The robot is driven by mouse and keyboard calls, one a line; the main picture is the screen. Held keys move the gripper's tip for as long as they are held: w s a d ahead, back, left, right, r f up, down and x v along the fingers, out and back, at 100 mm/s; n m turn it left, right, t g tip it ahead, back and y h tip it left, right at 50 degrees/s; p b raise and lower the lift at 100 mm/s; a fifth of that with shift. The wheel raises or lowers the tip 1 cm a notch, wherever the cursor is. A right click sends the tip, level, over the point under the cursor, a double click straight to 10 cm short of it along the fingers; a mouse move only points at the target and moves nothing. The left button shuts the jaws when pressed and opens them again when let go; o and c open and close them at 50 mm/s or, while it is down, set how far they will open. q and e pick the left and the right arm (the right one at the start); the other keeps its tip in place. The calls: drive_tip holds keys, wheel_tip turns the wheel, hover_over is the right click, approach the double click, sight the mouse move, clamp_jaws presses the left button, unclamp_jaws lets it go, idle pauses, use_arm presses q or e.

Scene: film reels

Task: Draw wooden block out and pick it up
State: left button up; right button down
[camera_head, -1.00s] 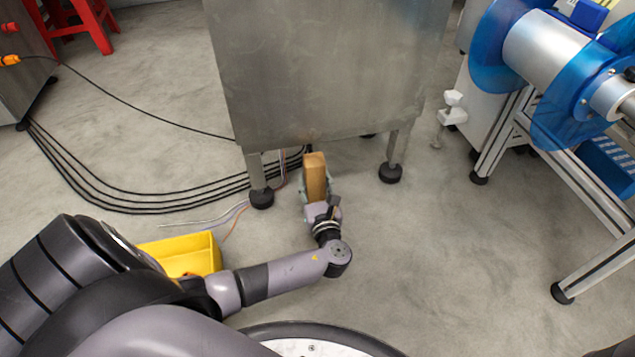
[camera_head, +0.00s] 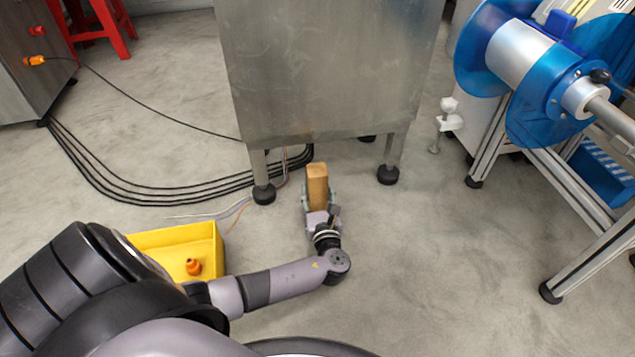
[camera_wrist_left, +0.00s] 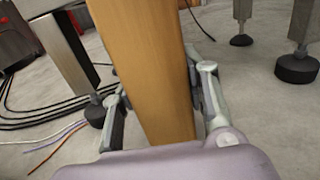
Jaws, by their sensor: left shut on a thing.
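The wooden block (camera_head: 317,186) is a tan, long piece standing out from my left gripper (camera_head: 319,200) in the head view. It lies in front of the grey metal cabinet, with its far end near the cabinet's lower edge. In the left wrist view the block (camera_wrist_left: 150,70) fills the middle between the two fingers of my left gripper (camera_wrist_left: 160,110), which is shut on it. Whether the block touches the floor is hard to tell. My right gripper is not in view.
The grey cabinet (camera_head: 325,75) stands on legs with black feet (camera_head: 388,175). Black cables (camera_head: 130,195) run across the floor at left. A yellow bin (camera_head: 205,250) holding an orange item (camera_head: 193,267) sits beside my arm. A blue reel machine (camera_head: 540,70) stands right. Floor right of the gripper is clear.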

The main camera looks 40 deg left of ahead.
sight(318, 199)
use_arm(q)
drive_tip(key=o, duration=1.5)
drive_tip(key=shift+c, duration=0.2)
drive_tip(key=v, duration=0.7)
drive_tip(key=shift+s+d, duration=0.15)
drive_tip(key=shift+d, duration=0.05)
